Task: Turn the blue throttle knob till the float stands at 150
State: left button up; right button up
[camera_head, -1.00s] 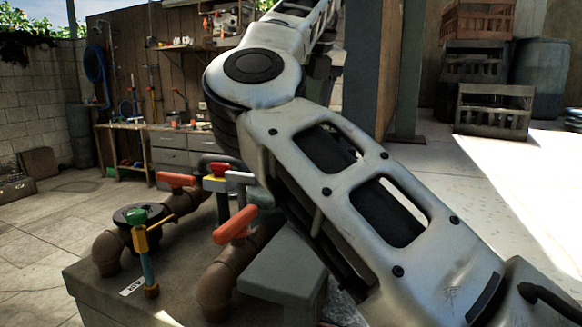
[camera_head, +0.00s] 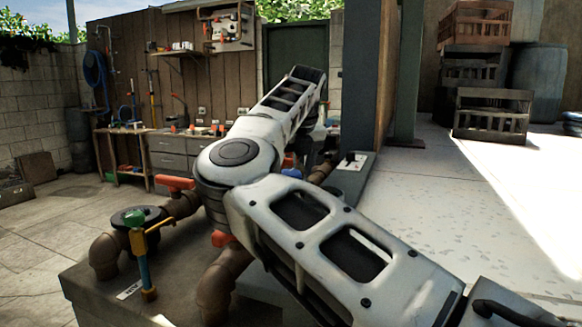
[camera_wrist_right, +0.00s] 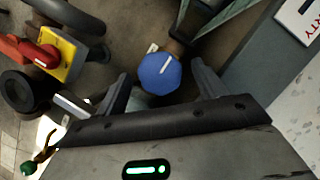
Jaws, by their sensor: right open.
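The blue throttle knob (camera_wrist_right: 160,74) is many-sided, with a white line across its face. In the right wrist view it sits between the two fingertips of my right gripper (camera_wrist_right: 161,72). The gripper is open, with a finger on either side of the knob; I cannot tell whether they touch it. In the head view a small patch of blue (camera_head: 291,162) shows beside my right arm, and the arm hides most of that area. I cannot make out a float or its scale. My left gripper is not in view.
Brown pipes (camera_head: 104,256) with red handles (camera_head: 174,183) and a green-topped valve post (camera_head: 141,248) stand on a grey block at the left. A red handle on a yellow block (camera_wrist_right: 63,58) lies left of the knob. Crates (camera_head: 492,114) are far off.

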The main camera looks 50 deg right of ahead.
jog(key=c, duration=1)
jog(key=shift+o, duration=0.2)
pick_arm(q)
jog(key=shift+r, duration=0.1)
pick_arm(e)
jog(key=shift+m, duration=0.3)
